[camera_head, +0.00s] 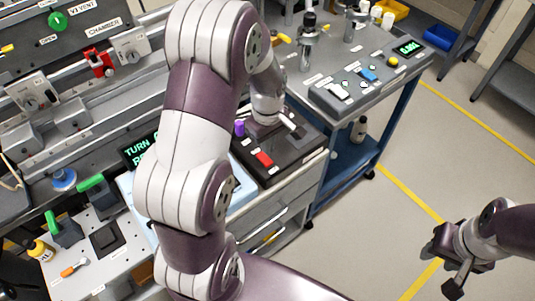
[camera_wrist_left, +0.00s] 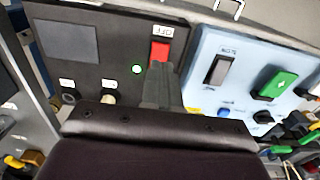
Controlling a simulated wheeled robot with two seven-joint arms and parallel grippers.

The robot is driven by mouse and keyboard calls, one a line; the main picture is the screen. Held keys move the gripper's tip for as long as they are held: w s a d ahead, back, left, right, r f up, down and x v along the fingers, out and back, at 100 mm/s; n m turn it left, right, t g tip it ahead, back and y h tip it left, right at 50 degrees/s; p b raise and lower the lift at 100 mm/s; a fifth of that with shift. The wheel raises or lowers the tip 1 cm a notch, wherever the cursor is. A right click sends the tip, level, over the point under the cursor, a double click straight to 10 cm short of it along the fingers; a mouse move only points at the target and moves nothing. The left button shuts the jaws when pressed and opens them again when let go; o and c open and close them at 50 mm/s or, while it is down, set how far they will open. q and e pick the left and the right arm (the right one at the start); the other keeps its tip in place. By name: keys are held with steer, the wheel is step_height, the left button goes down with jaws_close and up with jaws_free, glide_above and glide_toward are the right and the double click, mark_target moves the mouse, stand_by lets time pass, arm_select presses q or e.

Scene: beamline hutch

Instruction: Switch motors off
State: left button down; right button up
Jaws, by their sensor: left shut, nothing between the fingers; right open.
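A black control box (camera_head: 292,160) stands on the bench in the head view, with a red switch (camera_head: 263,159) on its top. In the left wrist view the red switch (camera_wrist_left: 159,51) has a white label beside it, seen upside down and seeming to read OFF. A green light (camera_wrist_left: 137,69) glows near it. My left gripper (camera_wrist_left: 160,72) is shut and empty, its fingertips right at the red switch; I cannot tell whether they touch. In the head view the left hand (camera_head: 268,108) is over the box. My right gripper (camera_head: 447,262) is open, over the floor.
A light blue panel (camera_wrist_left: 240,52) with a dark rocker and a green switch (camera_wrist_left: 276,86) lies beside the box. A grey console (camera_head: 360,85) on a blue cart stands further right. Open floor lies at the right.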

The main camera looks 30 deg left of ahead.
mark_target(267, 163)
arm_select(q)
step_height(267, 163, down, 5)
steer(key=shift+r, duration=0.15)
steer(key=shift+s, duration=0.1)
steer(key=shift+s+d+f, duration=0.15)
steer(key=shift+f, duration=0.15)
stand_by(0.4)
steer(key=shift+w+a+r+p, duration=0.2)
steer(key=shift+a+p, duration=0.1)
steer(key=shift+p, duration=0.05)
steer(key=shift+w+a, duration=0.25)
steer(key=shift+a, duration=0.25)
steer(key=shift+r, duration=0.1)
